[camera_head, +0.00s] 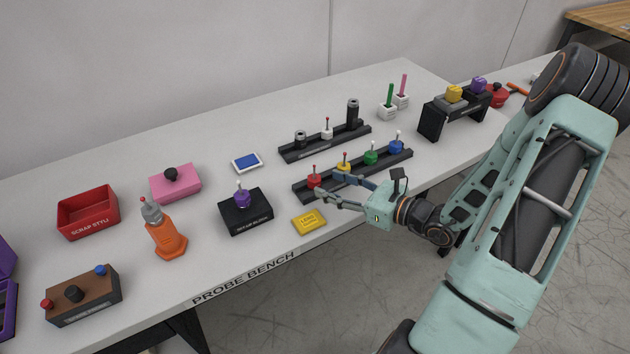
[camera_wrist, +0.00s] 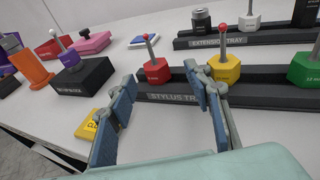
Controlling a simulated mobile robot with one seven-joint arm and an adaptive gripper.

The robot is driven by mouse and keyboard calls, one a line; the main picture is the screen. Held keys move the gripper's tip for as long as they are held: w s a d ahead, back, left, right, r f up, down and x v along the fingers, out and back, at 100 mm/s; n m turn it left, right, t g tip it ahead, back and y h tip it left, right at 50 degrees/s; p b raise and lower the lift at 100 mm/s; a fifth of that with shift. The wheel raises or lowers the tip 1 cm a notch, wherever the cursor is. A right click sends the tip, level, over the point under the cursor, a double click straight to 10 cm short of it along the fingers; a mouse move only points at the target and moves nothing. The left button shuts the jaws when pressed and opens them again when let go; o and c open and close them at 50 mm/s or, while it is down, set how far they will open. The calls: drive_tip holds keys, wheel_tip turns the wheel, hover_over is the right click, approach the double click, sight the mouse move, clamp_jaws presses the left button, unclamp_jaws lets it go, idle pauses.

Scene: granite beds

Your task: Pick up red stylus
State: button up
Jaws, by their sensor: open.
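The red stylus (camera_head: 314,181) stands upright in the near end of the black stylus tray (camera_head: 384,166). It has a red hexagonal body, a thin stem and a small red ball on top. In the wrist view the red stylus (camera_wrist: 157,70) shows between my two fingers, near their tips. My gripper (camera_head: 325,188) is open and empty at the tray's near end. In the wrist view my gripper (camera_wrist: 160,76) has its right finger in front of part of the tray. I cannot tell whether a finger touches the stylus.
A yellow stylus (camera_wrist: 226,68) stands close beside my right finger. Green (camera_head: 371,157) and blue (camera_head: 396,147) styli stand farther along. A yellow block (camera_head: 309,222) lies in front, a black set-up block (camera_head: 246,216) to the left. The extension tray (camera_head: 343,144) stands behind.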

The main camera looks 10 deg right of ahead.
sight(320, 182)
drive_tip(key=x, duration=0.5)
drive_tip(key=shift+s+a+r, duration=0.1)
drive_tip(key=shift+s+a, duration=0.15)
drive_tip(key=shift+w+a, duration=0.2)
drive_tip(key=shift+w, duration=0.1)
clamp_jaws()
